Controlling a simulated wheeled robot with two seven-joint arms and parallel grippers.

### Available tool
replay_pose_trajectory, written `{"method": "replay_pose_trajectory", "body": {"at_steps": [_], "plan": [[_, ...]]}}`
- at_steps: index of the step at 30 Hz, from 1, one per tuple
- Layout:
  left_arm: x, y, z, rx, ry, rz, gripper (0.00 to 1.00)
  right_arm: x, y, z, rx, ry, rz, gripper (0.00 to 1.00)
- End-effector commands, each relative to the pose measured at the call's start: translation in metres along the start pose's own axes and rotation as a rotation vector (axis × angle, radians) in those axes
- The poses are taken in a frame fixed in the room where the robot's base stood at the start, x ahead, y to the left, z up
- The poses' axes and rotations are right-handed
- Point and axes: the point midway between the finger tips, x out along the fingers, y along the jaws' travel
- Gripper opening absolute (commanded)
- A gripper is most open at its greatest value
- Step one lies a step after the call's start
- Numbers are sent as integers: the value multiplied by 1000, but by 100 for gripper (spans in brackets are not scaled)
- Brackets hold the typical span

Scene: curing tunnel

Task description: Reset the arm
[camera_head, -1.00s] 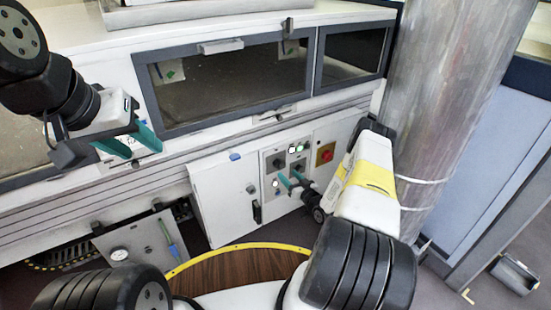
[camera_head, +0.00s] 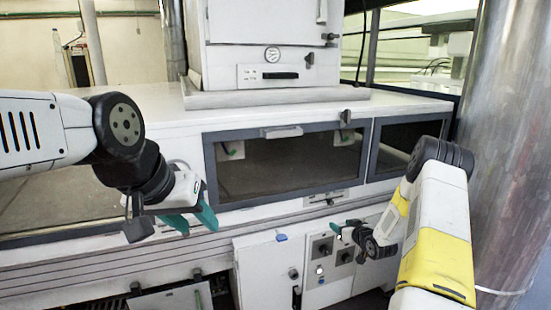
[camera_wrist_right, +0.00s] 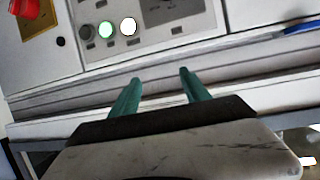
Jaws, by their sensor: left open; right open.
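My left gripper (camera_head: 193,220) comes in from the left in the head view. Its teal fingers are apart and empty in front of the white tunnel housing, left of the dark window. My right gripper (camera_head: 343,234) is in front of the control panel (camera_head: 322,247) below the window, at the end of my white and yellow arm. In the right wrist view its two teal fingers (camera_wrist_right: 155,90) are spread with nothing between them. That view also shows the panel's lit green button (camera_wrist_right: 106,30) and lit white button (camera_wrist_right: 129,27), beyond the fingers.
The tunnel's dark window (camera_head: 290,165) has a grey frame and a handle. A thick metal column (camera_head: 515,150) rises at the right, close to my right arm. A red knob (camera_wrist_right: 27,8) shows in the wrist view.

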Motion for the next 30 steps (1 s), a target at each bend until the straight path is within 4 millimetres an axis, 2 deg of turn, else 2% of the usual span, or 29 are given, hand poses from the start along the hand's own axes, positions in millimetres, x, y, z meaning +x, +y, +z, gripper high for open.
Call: {"method": "replay_pose_trajectory", "body": {"at_steps": [1, 6, 11, 15, 19, 22, 26, 30], "plan": [[0, 0, 0, 0, 0, 0, 44, -8, 0, -30, -22, -24, 15, 55], [0, 0, 0, 0, 0, 0, 44, -45, -7, -101, -52, -137, 75, 55], [0, 0, 0, 0, 0, 0, 44, -98, -24, -157, -51, -231, 127, 55], [0, 0, 0, 0, 0, 0, 44, -155, -48, -194, -29, -305, 160, 55], [0, 0, 0, 0, 0, 0, 44, -214, -75, -215, 7, -370, 175, 55], [0, 0, 0, 0, 0, 0, 44, -262, -99, -223, 41, -418, 173, 55], [0, 0, 0, 0, 0, 0, 44, -326, -133, -223, 90, -479, 155, 55], [0, 0, 0, 0, 0, 0, 44, -392, -170, -209, 144, -544, 111, 55]]}}
